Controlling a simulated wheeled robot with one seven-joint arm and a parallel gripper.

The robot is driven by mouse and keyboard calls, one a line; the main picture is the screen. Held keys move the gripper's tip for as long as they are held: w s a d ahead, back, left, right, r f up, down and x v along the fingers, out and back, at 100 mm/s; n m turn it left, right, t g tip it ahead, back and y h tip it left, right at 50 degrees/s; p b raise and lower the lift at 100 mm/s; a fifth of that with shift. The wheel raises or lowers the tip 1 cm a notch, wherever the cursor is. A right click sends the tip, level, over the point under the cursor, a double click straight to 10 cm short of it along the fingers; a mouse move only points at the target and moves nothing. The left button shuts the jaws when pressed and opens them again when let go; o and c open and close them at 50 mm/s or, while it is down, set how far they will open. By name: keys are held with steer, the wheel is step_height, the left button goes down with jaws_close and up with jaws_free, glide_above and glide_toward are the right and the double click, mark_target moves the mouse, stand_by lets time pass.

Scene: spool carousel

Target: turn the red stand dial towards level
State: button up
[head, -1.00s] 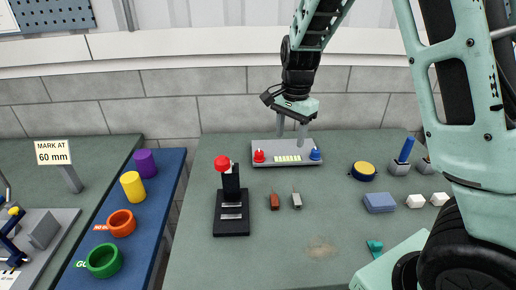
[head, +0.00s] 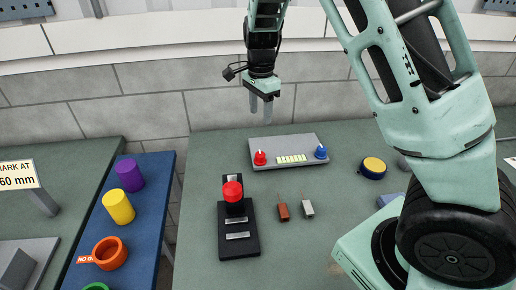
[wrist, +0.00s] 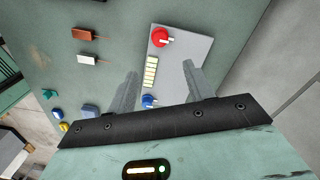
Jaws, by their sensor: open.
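The grey stand panel (head: 255,144) lies on the green bench with a red dial (head: 260,158) at its left, a lit pale-yellow level strip (head: 291,159) in the middle and a blue dial (head: 321,152) at its right. In the wrist view the red dial (wrist: 160,37) is at the top with a white pointer, and the blue dial (wrist: 148,101) is near the left finger. My gripper (head: 261,106) is open and empty, above and behind the panel near the red dial's side. In the wrist view its fingers (wrist: 162,85) straddle part of the panel, apart from the red dial.
A black post with a red knob (head: 232,190) stands in front of the panel. A yellow-topped disc (head: 373,167) sits to the right. A wall (head: 150,95) rises behind the bench.

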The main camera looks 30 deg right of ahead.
mark_target(260, 154)
step_height(260, 154, down, 15)
steer(key=shift+f+p, duration=0.2)
steer(key=shift+p, duration=1.05)
steer(key=c, duration=1)
